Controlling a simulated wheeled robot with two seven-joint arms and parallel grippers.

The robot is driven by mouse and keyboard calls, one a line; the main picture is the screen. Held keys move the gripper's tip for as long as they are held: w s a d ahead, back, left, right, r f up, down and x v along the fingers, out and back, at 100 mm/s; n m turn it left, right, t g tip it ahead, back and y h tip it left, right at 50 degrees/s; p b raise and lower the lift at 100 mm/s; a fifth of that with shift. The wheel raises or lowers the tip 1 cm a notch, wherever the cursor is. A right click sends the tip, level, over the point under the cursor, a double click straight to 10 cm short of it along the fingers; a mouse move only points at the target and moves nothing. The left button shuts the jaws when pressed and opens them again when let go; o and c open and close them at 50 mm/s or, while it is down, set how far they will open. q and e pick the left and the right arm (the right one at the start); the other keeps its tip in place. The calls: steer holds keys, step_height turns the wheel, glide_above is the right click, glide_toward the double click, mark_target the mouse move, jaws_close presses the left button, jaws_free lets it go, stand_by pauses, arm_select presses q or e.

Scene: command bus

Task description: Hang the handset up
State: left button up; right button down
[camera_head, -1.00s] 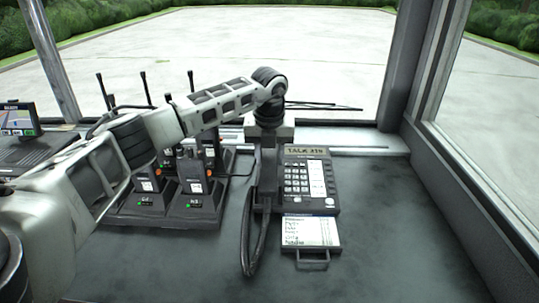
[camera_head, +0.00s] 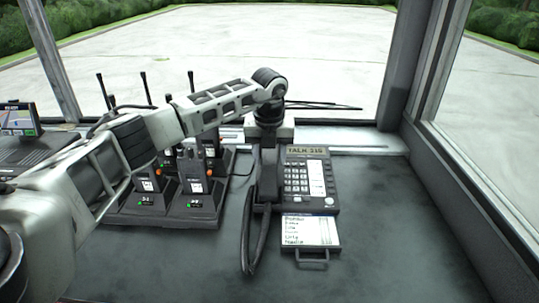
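The desk phone (camera_head: 310,180) sits on the dark counter, its keypad and its small display reading "TALK" facing up. The handset (camera_head: 268,177) is a dark upright bar along the left side of the phone, under my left gripper (camera_head: 268,140). The gripper points down at the handset's upper part. Its fingers blend with the dark handset, so I cannot see whether they are closed on it or whether the handset rests in its cradle. The black cord (camera_head: 247,235) loops down in front of the handset. My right gripper is not in view.
A charger rack with several radios (camera_head: 194,190) stands left of the phone, below my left arm. A pull-out card tray (camera_head: 309,231) extends from the phone's front. A navigation screen (camera_head: 19,119) is at far left. The counter to the right is clear.

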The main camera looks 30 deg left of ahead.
arm_select(q)
steer(key=shift+o, duration=0.9)
step_height(320, 180, up, 16)
steer(key=s+d, duration=0.1)
steer(key=s, duration=0.1)
